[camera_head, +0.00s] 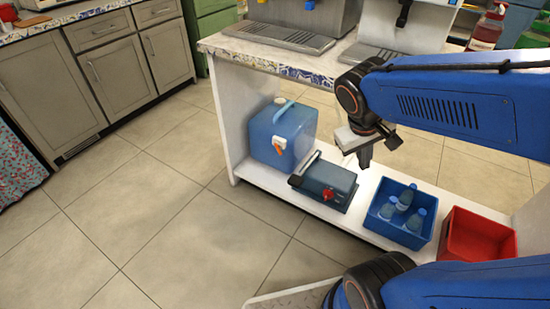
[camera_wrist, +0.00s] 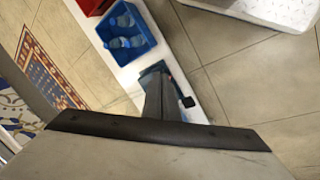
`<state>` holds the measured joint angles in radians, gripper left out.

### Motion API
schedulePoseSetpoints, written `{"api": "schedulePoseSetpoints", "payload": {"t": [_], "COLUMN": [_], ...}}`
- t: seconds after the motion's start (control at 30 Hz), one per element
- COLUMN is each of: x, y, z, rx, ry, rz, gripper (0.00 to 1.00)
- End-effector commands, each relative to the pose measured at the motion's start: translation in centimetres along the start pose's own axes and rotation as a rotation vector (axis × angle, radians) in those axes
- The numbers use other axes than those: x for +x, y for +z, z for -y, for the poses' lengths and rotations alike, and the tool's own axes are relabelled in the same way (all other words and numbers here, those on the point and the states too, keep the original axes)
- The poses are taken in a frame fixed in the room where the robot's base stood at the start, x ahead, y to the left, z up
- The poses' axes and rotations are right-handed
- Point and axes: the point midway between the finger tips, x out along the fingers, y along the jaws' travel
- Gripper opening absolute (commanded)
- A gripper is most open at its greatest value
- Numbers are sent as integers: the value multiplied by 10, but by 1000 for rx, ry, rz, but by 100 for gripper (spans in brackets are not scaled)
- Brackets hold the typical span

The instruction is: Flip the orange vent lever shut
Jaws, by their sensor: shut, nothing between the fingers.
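A blue jug-like container (camera_head: 270,132) with a pale handle on top stands on the low white shelf (camera_head: 262,180) in the head view. The small orange lever (camera_head: 278,152) is on its front face, just below a white fitting. Its exact angle is too small to tell. My gripper (camera_head: 364,165) is shut and empty, to the right of the container and apart from it, above the shelf. In the wrist view my gripper's fingers (camera_wrist: 160,80) are together. The container and lever do not show in the wrist view.
A teal box (camera_head: 328,183) with a red knob and dark handle sits right of the container. A blue crate (camera_head: 383,222) with several bottles and a red crate (camera_head: 480,238) are further right. The counter (camera_head: 240,48) overhangs the shelf. Tiled floor (camera_head: 150,215) is clear at left.

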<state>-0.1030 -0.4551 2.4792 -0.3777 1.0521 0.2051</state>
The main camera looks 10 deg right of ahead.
Motion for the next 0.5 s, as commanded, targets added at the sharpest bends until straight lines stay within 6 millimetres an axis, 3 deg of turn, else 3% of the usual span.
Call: {"api": "schedulePoseSetpoints", "payload": {"t": [0.5], "x": [41], "y": [-59], "z": [-22], "rx": [-147], "ry": [276], "rz": [145], "gripper": [0]}}
